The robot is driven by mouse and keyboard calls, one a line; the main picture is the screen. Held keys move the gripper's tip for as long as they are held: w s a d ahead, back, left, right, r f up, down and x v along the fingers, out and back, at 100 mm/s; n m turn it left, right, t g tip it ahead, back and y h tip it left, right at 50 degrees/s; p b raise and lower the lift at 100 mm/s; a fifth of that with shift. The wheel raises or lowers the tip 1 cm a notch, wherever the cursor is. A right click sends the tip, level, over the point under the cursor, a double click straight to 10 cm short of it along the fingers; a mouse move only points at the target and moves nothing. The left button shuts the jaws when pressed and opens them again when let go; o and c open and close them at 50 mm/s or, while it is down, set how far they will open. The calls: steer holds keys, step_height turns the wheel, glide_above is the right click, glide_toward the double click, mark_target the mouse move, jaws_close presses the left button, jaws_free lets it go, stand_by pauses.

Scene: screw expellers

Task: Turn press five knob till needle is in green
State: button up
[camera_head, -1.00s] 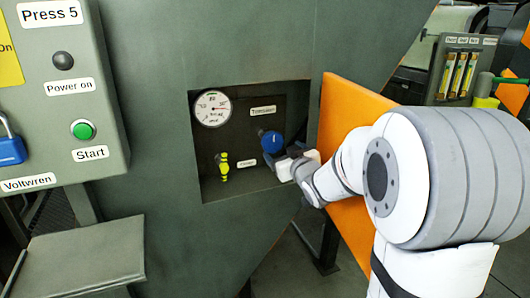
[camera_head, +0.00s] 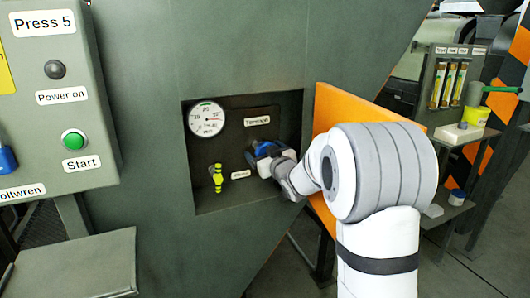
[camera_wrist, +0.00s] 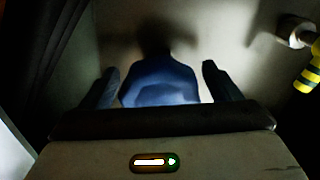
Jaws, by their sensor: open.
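The blue knob (camera_head: 262,147) sits in the recess of Press 5, and my gripper (camera_head: 268,158) is in front of it, partly hiding it. In the wrist view the knob (camera_wrist: 160,85) lies between the two dark fingers of my gripper (camera_wrist: 158,85). The fingers are open, with a visible gap on each side of the knob. The round white gauge (camera_head: 207,119) is at the recess's upper left. Its needle appears to point right, but the coloured zones are too small to read surely.
A yellow-green valve handle (camera_head: 217,178) is left of the knob, and it also shows in the wrist view (camera_wrist: 312,65). An orange door (camera_head: 352,108) stands open right of the recess, close to my arm. The Press 5 control box (camera_head: 60,100) is at left.

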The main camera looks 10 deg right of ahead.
steer(key=c, duration=1)
steer(key=m+p, duration=0.1)
steer(key=m, duration=0.3)
steer(key=m+p, duration=0.1)
steer(key=m, duration=0.3)
steer(key=shift+m, duration=0.3)
steer(key=shift+a, duration=0.1)
stand_by(0.4)
